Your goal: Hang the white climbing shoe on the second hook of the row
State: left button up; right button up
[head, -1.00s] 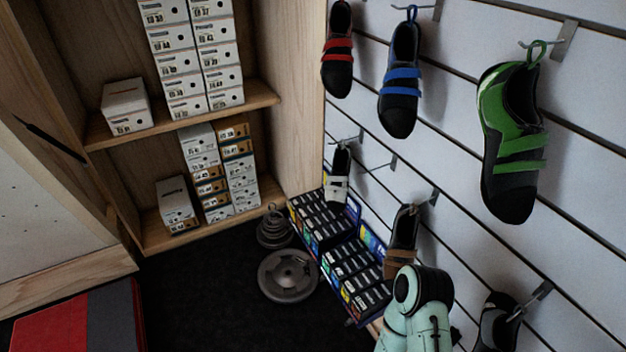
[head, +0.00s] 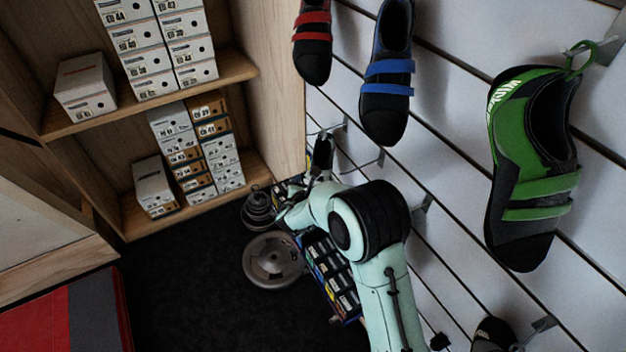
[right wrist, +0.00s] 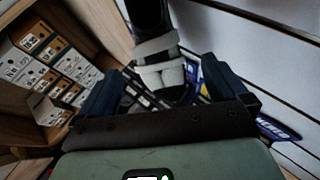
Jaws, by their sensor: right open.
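The white climbing shoe, black with white straps, hangs toe-down on the wall at the far end of the lower row; its dark upper part (head: 323,150) shows in the head view. In the right wrist view its white straps (right wrist: 162,62) are between the two dark blue fingers of my right gripper (right wrist: 160,84). That gripper is open, with a finger on each side of the shoe. In the head view my arm hides the shoe's lower part. The second hook (head: 373,163) is bare, just right of the shoe's hook (head: 340,127). My left gripper is not in view.
Red (head: 313,40), blue (head: 387,85) and green (head: 530,165) shoes hang above. A grey shoe (head: 493,335) hangs at the lower right. A box display (head: 335,275) stands below my arm. Weight plates (head: 272,260) lie on the floor by the shelf with shoeboxes (head: 85,88).

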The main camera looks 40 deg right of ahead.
aim_at(322, 161)
jog(key=shift+t, duration=0.4)
jog(key=p+x, duration=0.1)
jog(key=x, duration=0.3)
jog(key=r+x, duration=0.1)
jog(key=x, duration=0.3)
jog(key=r+p+x, duration=0.1)
jog(key=x, duration=0.3)
jog(key=shift+w+d+r+p, duration=0.15)
jog(key=shift+w+d+p, duration=0.15)
jog(key=shift+w+d, duration=0.2)
jog(key=shift+w+d+f, duration=0.25)
jog(key=shift+w+f, duration=0.05)
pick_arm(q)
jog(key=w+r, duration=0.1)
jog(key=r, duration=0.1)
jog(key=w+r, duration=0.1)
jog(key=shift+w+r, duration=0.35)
pick_arm(e)
jog(key=c, duration=1.2)
jog(key=shift+r, duration=0.15)
